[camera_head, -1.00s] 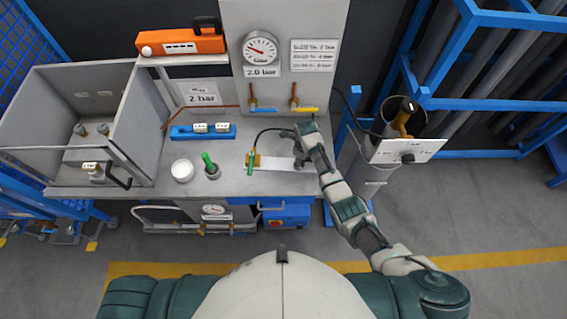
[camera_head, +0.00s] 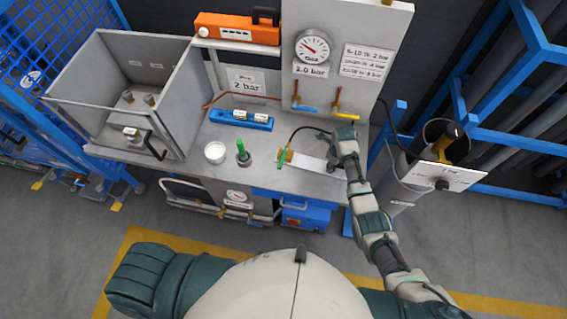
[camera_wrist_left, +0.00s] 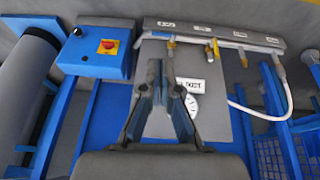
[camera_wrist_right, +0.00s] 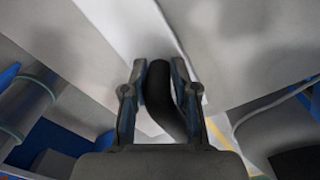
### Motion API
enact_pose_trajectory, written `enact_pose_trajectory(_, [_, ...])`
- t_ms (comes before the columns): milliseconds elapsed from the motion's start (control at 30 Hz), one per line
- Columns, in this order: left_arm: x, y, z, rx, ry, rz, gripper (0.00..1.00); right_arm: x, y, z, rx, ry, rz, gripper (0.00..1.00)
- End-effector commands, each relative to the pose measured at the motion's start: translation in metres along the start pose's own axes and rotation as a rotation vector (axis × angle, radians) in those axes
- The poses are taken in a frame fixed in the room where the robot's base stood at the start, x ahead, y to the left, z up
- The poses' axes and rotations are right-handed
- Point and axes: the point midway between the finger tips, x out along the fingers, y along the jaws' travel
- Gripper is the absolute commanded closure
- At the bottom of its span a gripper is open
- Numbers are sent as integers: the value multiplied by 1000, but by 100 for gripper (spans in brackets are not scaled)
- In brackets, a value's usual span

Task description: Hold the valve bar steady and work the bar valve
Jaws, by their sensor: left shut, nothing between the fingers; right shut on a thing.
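A pale flat bar (camera_head: 308,162) lies on the grey bench. A brass fitting (camera_head: 285,156) with a green-handled part is at its left end, and a dark hose runs to it. My right gripper (camera_head: 333,166) is at the bar's right end. In the right wrist view its fingers (camera_wrist_right: 158,75) are shut on a black curved handle (camera_wrist_right: 160,100). My left gripper (camera_wrist_left: 165,75) shows only in its wrist view, shut and empty. Beyond it is a pipe with yellow-handled valves (camera_wrist_left: 215,48) and a round gauge (camera_wrist_left: 190,106), partly hidden by the fingers.
Two valves, blue (camera_head: 304,108) and yellow (camera_head: 345,115), sit below the panel gauge (camera_head: 312,47), labelled 2.0 bar. A white cup (camera_head: 215,153), a green-topped part (camera_head: 243,155) and a blue holder (camera_head: 241,119) stand on the bench.

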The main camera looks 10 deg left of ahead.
Motion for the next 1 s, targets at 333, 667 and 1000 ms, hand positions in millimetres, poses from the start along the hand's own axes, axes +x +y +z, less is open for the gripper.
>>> enact_pose_trajectory(333, [-119,27,-274,-637,624,472,100,0,0,-1,2,0,-1,100])
enact_pose_trajectory(667, [-246,67,-367,-909,745,962,100,0,0,-1,2,-1,-1,100])
enact_pose_trajectory(1000, [-258,71,-373,-933,744,1010,100,0,0,-1,2,-1,0,100])
